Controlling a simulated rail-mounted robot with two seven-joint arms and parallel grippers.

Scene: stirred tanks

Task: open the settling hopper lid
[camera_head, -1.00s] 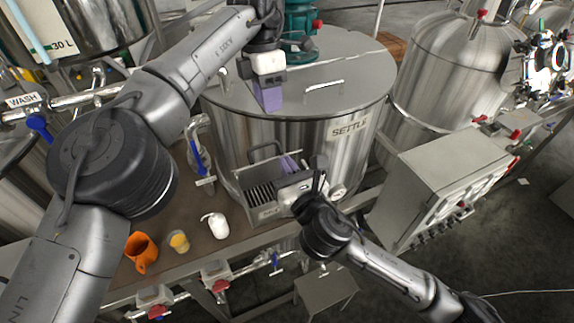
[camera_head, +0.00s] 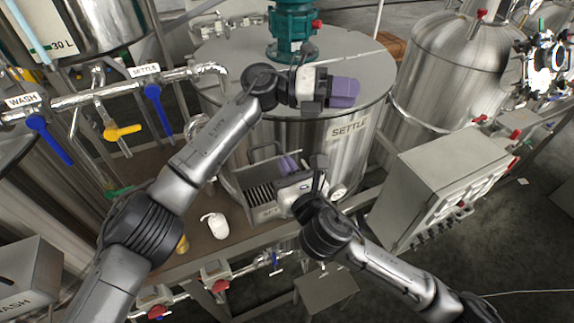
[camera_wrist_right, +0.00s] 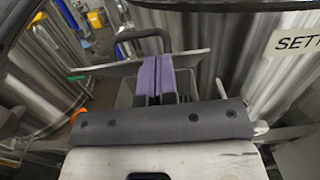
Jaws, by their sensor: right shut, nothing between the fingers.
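The settling tank (camera_head: 340,148), labelled SETTLE, has a flat grey lid (camera_head: 240,55) on top, lying flat. My right gripper (camera_head: 288,164) is shut and empty, low in front of the tank by a slotted metal box (camera_head: 262,196). In the right wrist view its purple fingers (camera_wrist_right: 153,78) are together beside the box's dark bar handle (camera_wrist_right: 140,38).
A teal motor (camera_head: 292,28) stands on the lid at the back. Pipes with blue valve levers (camera_head: 152,98) run at the left. A white bottle (camera_head: 214,226) stands on the bench. A control cabinet (camera_head: 420,190) is to the right.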

